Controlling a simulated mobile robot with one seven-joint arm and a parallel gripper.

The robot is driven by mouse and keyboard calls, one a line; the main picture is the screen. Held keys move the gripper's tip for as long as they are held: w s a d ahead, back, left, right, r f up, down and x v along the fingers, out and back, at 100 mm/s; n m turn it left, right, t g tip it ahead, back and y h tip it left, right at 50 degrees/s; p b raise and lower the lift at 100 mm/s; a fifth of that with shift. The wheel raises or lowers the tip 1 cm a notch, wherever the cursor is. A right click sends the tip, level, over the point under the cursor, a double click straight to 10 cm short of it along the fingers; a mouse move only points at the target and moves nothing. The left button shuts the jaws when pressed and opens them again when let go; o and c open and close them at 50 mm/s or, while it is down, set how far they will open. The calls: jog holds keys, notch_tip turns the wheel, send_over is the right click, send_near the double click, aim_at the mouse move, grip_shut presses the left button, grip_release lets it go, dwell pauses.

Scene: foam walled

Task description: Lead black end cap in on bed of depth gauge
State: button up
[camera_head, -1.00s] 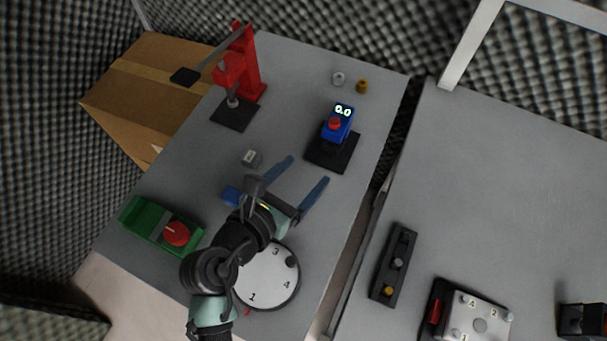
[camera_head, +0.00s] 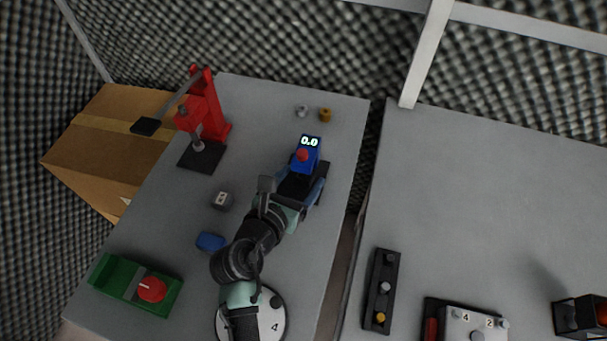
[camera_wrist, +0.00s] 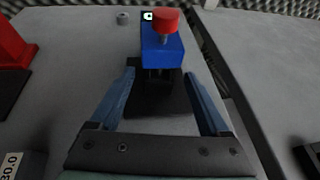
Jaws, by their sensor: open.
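The depth gauge (camera_head: 307,152) is a blue head with a red knob and a display reading 0.0, on a black base. It also shows ahead in the wrist view (camera_wrist: 162,50). My gripper (camera_head: 299,184) is at the gauge's base, its blue fingers wide apart on either side of the bed. In the wrist view the open fingers (camera_wrist: 159,76) flank dark parts under the blue head. I cannot make out a separate black end cap against the black base; my gripper hides part of the bed in the head view.
A red press (camera_head: 208,105) stands at the back left. A grey labelled block (camera_head: 222,200), a blue piece (camera_head: 210,241) and a green fixture (camera_head: 136,285) lie left of my arm. Grey (camera_head: 302,111) and brass (camera_head: 325,114) pieces sit behind the gauge. A gap separates the right table (camera_head: 470,200).

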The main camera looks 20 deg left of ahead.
jog(key=shift+x, duration=1.2)
jog(key=shift+c, duration=0.3)
jog(key=c, duration=1.2)
jog(key=o, duration=1.3)
jog(key=shift+c, duration=0.2)
jog(key=shift+s, duration=0.1)
jog(key=p+v, duration=0.1)
jog(key=v, duration=1.2)
